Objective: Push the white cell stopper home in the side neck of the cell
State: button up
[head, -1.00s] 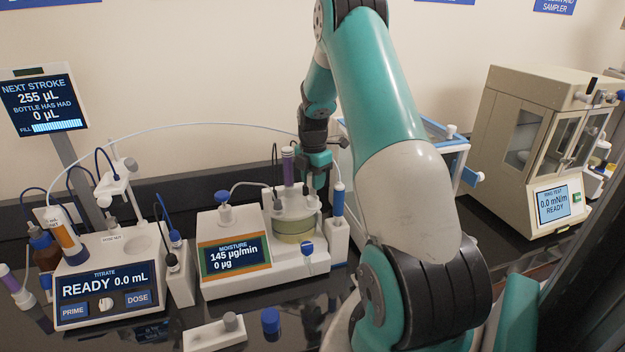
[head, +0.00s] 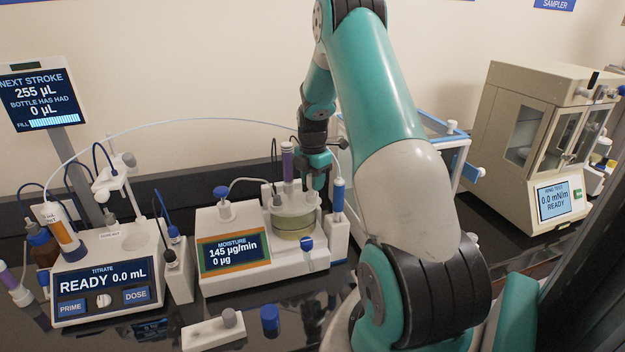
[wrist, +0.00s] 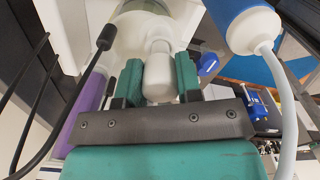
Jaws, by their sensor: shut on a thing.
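The white cell stopper (wrist: 158,78) shows in the wrist view between the two green fingers of my gripper (wrist: 159,70). My gripper is shut on it. The stopper's rounded body points toward the pale cell (wrist: 145,28) at the top of that view; I cannot tell how deep it sits in the side neck. In the head view my gripper (head: 318,180) is at the right rear of the glass cell (head: 293,225), which stands on the moisture meter (head: 262,262).
A purple-bodied piece (head: 288,162) stands upright at the cell, close left of my gripper. A black cable (wrist: 104,40) and a pale tube (wrist: 285,110) flank the gripper. The titrator (head: 105,275) is farther left.

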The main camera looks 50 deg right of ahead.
jog(key=shift+f+b, duration=0.55)
jog(key=shift+f, duration=0.3)
jog(key=o, duration=1)
jog(key=shift+r, duration=0.15)
notch_tip(320, 180, up, 17)
jog(key=b, duration=0.5)
jog(key=shift+r, duration=0.1)
